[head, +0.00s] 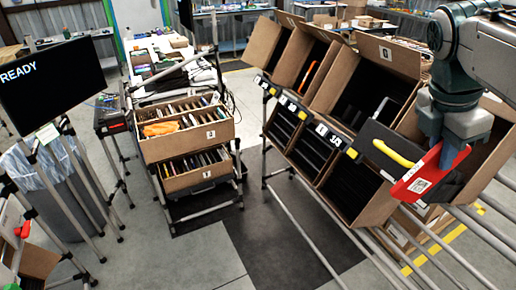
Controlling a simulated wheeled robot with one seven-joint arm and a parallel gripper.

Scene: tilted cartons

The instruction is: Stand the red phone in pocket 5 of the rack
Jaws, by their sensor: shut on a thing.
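My gripper (452,148) hangs at the right of the head view, over the tilted cartons. It is shut on a flat red item with a white printed label (420,186), which appears to be the red phone. The phone is tilted, and its upper end is by the jaws. A black panel and a yellow bar (393,153) lie just left of it; I cannot tell whether they touch it. The tilted carton rack (352,196) has dark pockets beneath my gripper. I cannot read which pocket is number 5.
A cart with cardboard bins (186,148) of upright slim items stands left of centre. A screen reading READY (50,78) and a lined bin (62,185) are at the left. Metal rails run below the cartons at right. The middle floor is clear.

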